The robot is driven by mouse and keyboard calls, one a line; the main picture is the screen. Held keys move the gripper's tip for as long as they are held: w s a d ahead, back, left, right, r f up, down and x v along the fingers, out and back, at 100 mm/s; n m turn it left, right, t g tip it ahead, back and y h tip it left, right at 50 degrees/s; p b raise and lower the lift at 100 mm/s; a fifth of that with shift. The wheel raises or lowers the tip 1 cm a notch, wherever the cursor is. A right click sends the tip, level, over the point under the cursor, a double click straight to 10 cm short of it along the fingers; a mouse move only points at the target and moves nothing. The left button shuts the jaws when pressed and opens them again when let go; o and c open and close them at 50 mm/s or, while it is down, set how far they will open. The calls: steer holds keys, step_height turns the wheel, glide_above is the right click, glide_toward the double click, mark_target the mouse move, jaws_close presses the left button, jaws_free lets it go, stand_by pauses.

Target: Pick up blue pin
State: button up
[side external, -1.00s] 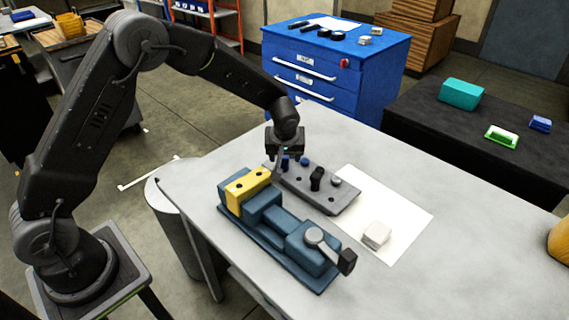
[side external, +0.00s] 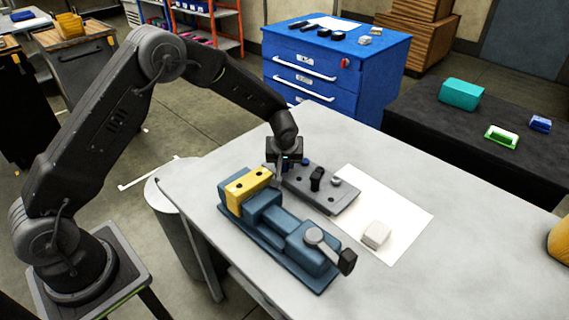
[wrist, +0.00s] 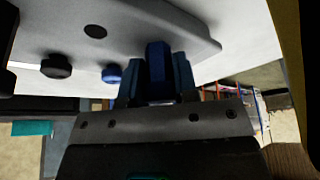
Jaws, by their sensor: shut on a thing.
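My gripper (side external: 281,171) is low at the far left end of the grey plate (side external: 343,203). In the wrist view its two fingers (wrist: 160,78) are closed on a blue pin (wrist: 157,68), one finger on each side. The side view mostly hides this pin behind the gripper, and I cannot tell whether it is still seated in the plate. A second blue pin (wrist: 112,74) stands beside the gripper on the plate, and it also shows in the side view (side external: 306,162). A black pin (side external: 316,178) stands nearer the plate's middle.
A blue vise (side external: 285,240) with a yellow block (side external: 248,186) stands close in front of the plate. White paper (side external: 405,215) with a pale block (side external: 376,235) lies to the right.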

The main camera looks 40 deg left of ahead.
steer(key=c, duration=0.3)
steer(key=shift+r, duration=0.15)
steer(key=shift+c, duration=0.2)
steer(key=shift+r, duration=0.25)
step_height(320, 180, up, 4)
steer(key=shift+f, duration=0.1)
steer(key=s+a+r, duration=0.5)
steer(key=a+r, duration=0.1)
steer(key=a, duration=0.4)
steer(key=shift+s+r, duration=0.2)
steer(key=shift+s, duration=0.2)
